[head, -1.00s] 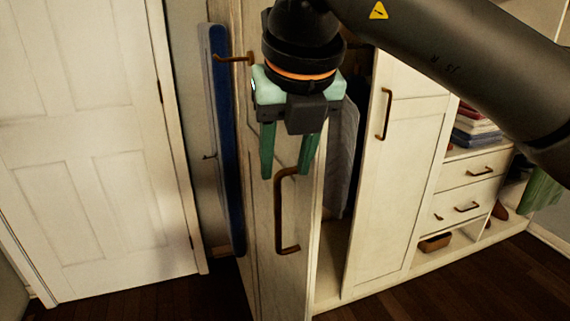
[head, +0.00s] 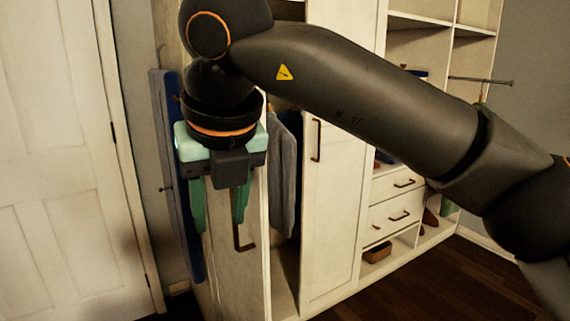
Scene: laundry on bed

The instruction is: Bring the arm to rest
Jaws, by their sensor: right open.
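My right gripper (head: 219,215) hangs fingers-down in the head view, left of centre. My right arm (head: 350,85) reaches in from the right across the wardrobe front. My left gripper is not in view.
A second wardrobe door (head: 330,215) stands right of the opening, where grey clothes (head: 284,170) hang. Drawers (head: 388,222) and shelves are farther right. A blue ironing board (head: 178,200) is behind the open door. A white room door (head: 50,180) is at left. Dark floor (head: 440,285) is clear at lower right.

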